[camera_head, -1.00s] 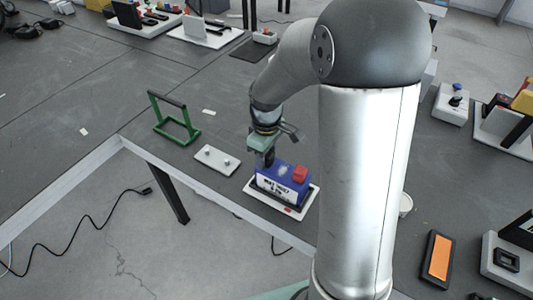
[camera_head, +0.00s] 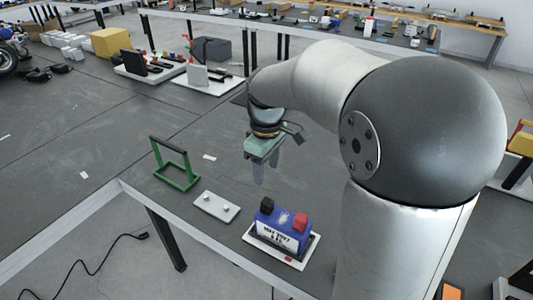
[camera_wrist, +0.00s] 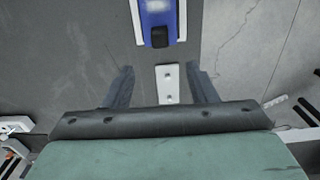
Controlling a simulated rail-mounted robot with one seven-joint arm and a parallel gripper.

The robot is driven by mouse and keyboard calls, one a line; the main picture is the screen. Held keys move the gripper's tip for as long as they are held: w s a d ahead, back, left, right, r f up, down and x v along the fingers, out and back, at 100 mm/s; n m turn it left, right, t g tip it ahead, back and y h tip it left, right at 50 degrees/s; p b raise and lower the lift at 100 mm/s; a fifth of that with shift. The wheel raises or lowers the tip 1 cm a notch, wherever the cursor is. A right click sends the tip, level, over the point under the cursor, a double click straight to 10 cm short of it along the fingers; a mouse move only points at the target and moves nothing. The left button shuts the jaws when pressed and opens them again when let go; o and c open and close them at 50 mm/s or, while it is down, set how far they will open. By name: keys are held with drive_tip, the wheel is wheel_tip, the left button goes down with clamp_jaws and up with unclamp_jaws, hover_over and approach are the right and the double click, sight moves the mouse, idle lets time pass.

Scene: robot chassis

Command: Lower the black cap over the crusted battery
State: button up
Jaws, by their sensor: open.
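The blue battery (camera_head: 283,234) stands upright on a white tray (camera_head: 309,249) near the table's front edge. The black cap (camera_head: 267,205) sits on its left terminal and a red cap (camera_head: 301,219) on its right. A pale crust (camera_head: 284,218) shows on the top between them. In the wrist view, the battery (camera_wrist: 157,19) and black cap (camera_wrist: 159,37) are at the top, beyond my fingertips. My gripper (camera_head: 266,174) is open and empty, raised above the table behind the battery, apart from the cap. Its spread fingers also show in the wrist view (camera_wrist: 163,88).
A white plate with two studs (camera_head: 216,206) lies left of the battery. A green frame with a dark handle (camera_head: 175,166) stands farther left. The table's front edge (camera_head: 170,217) is close. Table surface behind the gripper is mostly clear.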

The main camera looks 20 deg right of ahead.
drive_tip(key=shift+r, duration=2.1)
drive_tip(key=s+f+m, duration=0.4)
drive_tip(key=s, duration=0.6)
drive_tip(key=s+f+m, duration=0.4)
drive_tip(key=s+f, duration=0.1)
drive_tip(key=s, duration=0.4)
drive_tip(key=shift+s+a+f, duration=0.3)
drive_tip(key=shift+s+a, duration=0.05)
drive_tip(key=shift+s, duration=0.05)
